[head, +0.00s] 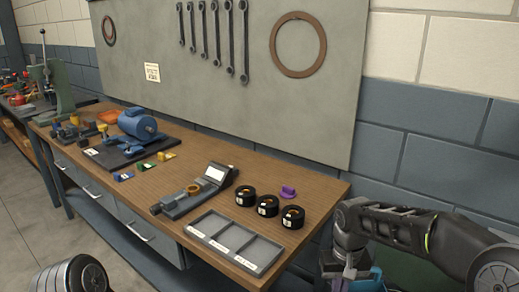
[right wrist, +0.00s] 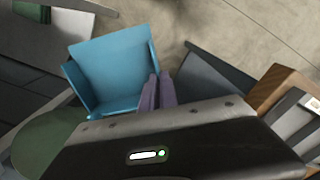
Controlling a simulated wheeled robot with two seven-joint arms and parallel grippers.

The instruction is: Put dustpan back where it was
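The blue dustpan (right wrist: 112,68) fills the upper left of the right wrist view, its open tray tilted. In the head view a small part of it (head: 369,283) shows at the bottom edge, beside my right gripper (head: 350,274). The right gripper's two purple-grey fingers (right wrist: 157,91) are close together at the dustpan's side wall and appear shut on it; the exact contact is hidden. The right gripper is off the bench's right end. My left gripper is not in view.
The wooden bench (head: 312,185) holds a grey three-part tray (head: 268,268), black round parts (head: 292,217), a grey fixture (head: 197,190) and a blue motor (head: 137,123). A green rounded object (right wrist: 38,138) is at lower left in the wrist view. Bare floor (right wrist: 215,25) lies beyond the dustpan.

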